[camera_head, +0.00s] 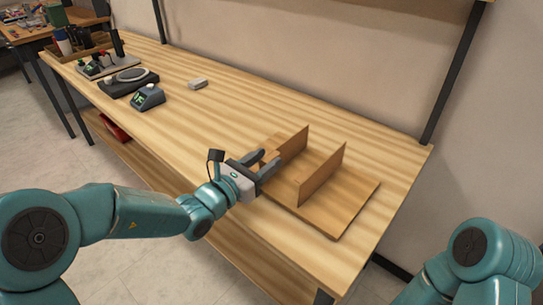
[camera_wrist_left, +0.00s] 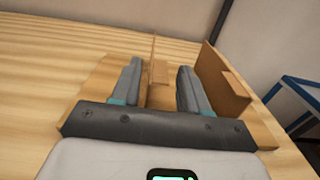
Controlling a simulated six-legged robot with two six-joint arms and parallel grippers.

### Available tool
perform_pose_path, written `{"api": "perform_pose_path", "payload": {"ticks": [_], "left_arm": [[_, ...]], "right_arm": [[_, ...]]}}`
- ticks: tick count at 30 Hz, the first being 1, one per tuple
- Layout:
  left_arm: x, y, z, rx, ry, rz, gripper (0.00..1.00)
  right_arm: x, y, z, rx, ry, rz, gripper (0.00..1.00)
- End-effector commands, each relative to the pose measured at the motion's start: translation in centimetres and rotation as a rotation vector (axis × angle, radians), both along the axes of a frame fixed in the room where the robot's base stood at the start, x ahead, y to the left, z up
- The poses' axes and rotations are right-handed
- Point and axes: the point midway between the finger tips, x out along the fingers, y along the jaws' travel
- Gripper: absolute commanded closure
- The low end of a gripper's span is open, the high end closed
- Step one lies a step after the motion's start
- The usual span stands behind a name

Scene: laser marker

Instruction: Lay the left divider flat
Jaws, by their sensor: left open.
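A wooden base board (camera_head: 350,207) lies on the workbench with two thin dividers standing upright on it. The left divider (camera_head: 294,143) is nearest my left gripper (camera_head: 267,161). The right divider (camera_head: 322,175) stands parallel to it. My left gripper is open, its fingers over the board's left part, close to the left divider. In the left wrist view, the left divider (camera_wrist_left: 152,52) shows nearly edge-on beyond and between the fingertips (camera_wrist_left: 158,72); contact cannot be told. The right divider (camera_wrist_left: 225,82) is right of the fingers there. My right gripper is out of view.
The workbench (camera_head: 225,110) is clear left of the board, apart from a small pale block (camera_head: 197,84). A small device with a green display (camera_head: 148,97) and a black scale (camera_head: 129,82) stand farther left. A wall and dark shelf posts are behind.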

Motion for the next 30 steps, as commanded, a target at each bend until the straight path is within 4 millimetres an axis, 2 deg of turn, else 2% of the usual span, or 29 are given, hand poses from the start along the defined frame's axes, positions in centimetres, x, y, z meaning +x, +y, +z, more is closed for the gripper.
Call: {"api": "perform_pose_path", "payload": {"ticks": [6, 15, 17, 19, 20, 30], "left_arm": [[1.9, -1.5, 0.0, 0.001, 0.001, 0.0, 0.56], [2.1, -1.7, 0.0, 0.001, 0.001, 0.001, 0.56], [2.1, -1.7, 0.0, 0.001, 0.001, 0.001, 0.72], [2.1, -1.7, 0.0, 0.001, 0.001, 0.001, 0.95], [2.1, -1.7, 0.0, 0.001, 0.001, 0.001, 1.0], [2.1, -1.7, 0.0, -0.003, 0.003, 0.001, 1.0]], "right_arm": [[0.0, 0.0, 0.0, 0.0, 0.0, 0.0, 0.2], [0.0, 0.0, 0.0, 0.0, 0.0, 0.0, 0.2], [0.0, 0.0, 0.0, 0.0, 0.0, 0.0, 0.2], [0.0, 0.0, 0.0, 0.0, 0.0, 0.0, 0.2], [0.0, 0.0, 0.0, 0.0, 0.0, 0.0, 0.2], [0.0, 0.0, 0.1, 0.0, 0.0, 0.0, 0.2]]}}
